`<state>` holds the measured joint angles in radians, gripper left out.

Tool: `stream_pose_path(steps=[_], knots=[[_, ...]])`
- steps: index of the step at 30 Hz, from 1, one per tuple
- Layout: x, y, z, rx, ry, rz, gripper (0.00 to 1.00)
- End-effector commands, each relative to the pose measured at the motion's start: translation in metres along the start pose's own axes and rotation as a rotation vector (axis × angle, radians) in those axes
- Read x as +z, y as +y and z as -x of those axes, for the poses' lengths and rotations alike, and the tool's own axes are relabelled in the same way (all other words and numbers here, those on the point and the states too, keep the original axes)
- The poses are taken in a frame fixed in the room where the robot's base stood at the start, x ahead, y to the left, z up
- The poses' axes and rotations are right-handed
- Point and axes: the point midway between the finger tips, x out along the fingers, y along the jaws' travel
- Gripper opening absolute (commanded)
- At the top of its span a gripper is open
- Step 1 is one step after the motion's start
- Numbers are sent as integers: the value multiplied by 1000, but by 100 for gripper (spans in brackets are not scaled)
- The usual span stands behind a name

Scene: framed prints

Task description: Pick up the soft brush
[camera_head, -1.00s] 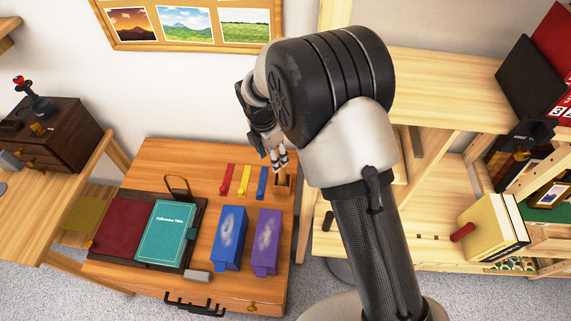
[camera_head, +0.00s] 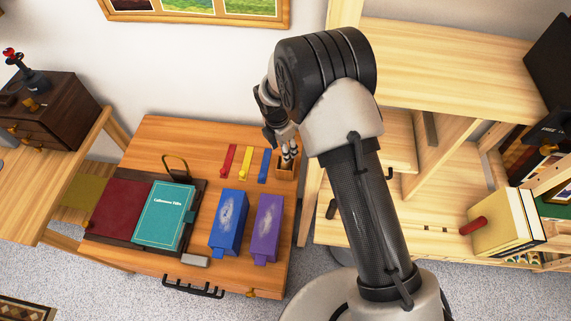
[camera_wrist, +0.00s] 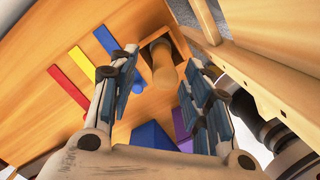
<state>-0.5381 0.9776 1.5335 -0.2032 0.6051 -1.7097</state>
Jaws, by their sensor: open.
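A pale tan rod (camera_wrist: 163,68), likely the soft brush's handle, stands in a small square wooden holder (camera_wrist: 158,42) in the wrist view. Its bristles are not visible. The holder (camera_head: 286,173) also shows in the head view, at the back right of the wooden cabinet top, partly covered by my fingers. My gripper (camera_head: 288,152) is over the holder and points down. In the wrist view my gripper (camera_wrist: 163,58) is open, with one finger on each side of the rod and visible gaps to it. I cannot tell the exact height between them.
Red (camera_head: 229,160), yellow (camera_head: 246,162) and blue (camera_head: 264,165) strips lie left of the holder. Blue (camera_head: 228,222) and purple (camera_head: 266,226) boxes lie in front. A teal book (camera_head: 164,216) is further left. A light wooden shelf (camera_head: 430,75) stands close on the right.

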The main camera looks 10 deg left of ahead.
Motion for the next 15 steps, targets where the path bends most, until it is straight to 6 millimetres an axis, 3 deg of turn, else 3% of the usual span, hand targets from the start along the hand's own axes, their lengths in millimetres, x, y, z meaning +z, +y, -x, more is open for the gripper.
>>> stream_pose_path(steps=[15], knots=[[3,-4,-53,2,-1,0,44]])
